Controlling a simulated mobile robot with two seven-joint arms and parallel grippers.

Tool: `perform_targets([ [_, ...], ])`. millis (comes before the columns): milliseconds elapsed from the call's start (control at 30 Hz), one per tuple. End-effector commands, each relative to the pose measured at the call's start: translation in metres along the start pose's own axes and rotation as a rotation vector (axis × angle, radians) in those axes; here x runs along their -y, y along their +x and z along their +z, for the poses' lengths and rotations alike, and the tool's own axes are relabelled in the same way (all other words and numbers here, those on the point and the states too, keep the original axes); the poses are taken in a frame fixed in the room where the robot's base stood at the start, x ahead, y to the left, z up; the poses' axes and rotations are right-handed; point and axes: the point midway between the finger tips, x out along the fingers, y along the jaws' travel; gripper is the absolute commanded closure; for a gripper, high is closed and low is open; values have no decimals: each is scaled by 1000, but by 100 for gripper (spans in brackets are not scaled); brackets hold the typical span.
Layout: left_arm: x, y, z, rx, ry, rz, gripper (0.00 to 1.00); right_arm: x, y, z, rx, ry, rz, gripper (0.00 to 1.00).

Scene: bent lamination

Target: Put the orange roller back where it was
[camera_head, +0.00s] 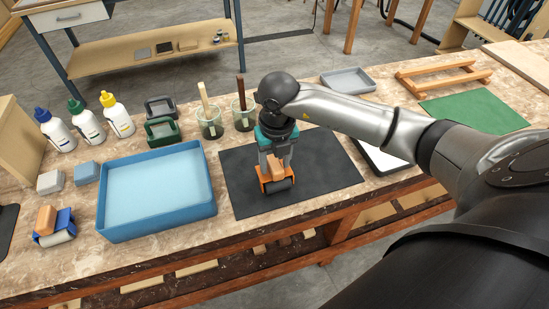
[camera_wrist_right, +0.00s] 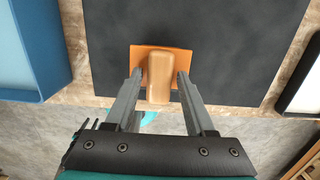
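The orange roller (camera_head: 277,182) is on the black mat (camera_head: 320,160), with an orange frame, a dark cylinder and a wooden handle. In the right wrist view its handle (camera_wrist_right: 160,78) and orange frame (camera_wrist_right: 138,56) show over the black mat (camera_wrist_right: 225,45). My right gripper (camera_head: 276,164) is lowered over the roller. In the wrist view the right gripper (camera_wrist_right: 159,75) has one finger on each side of the handle. A narrow gap shows at the left finger; the right finger looks very close to the handle. My left gripper is not in view.
A blue tray (camera_head: 107,207) is left of the mat; a blue roller (camera_head: 65,221) lies beyond it. Jars with tools (camera_head: 210,128), dark small trays (camera_head: 162,133) and bottles (camera_head: 90,131) stand behind. A white panel (camera_head: 374,158) is right of the mat, partly behind my arm.

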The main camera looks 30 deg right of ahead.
Motion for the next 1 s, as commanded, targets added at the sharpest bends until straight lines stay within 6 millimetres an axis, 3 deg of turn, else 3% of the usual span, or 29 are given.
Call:
perform_targets([
  [100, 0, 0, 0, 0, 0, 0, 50, 0, -1, 1, 4, 0, 1, 33],
  [367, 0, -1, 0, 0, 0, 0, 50, 0, -4, 2, 6, 0, 2, 33],
  [533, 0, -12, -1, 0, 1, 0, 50, 0, -17, 4, 7, 0, 2, 33],
  [1000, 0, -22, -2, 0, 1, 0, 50, 0, -115, 4, 12, 0, 2, 33],
])
